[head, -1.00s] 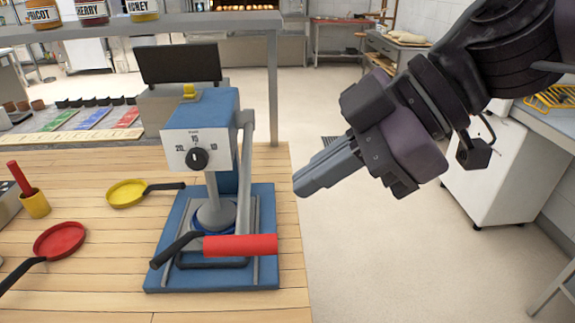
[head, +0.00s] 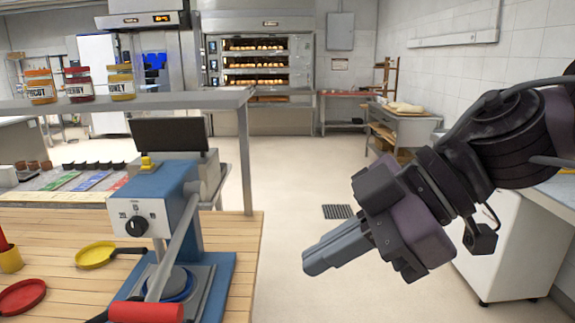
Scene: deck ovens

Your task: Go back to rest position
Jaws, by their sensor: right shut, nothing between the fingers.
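My right gripper (head: 318,262) shows in the head view, right of centre. Its fingers are together with nothing between them, and they point down and left over open floor. It is apart from the wooden table (head: 245,240) and from the blue press machine (head: 163,188) to its left. The press has a dial on its front and a lever with a red handle (head: 146,312) at the bottom edge of the view. My left gripper is not in view.
A yellow pan (head: 95,256) and a red pan (head: 20,297) lie on the table. A grey shelf (head: 180,104) with several jars spans above it. A white cabinet and counter (head: 500,250) stand at the right. Deck ovens (head: 258,70) are at the back, with clear floor between.

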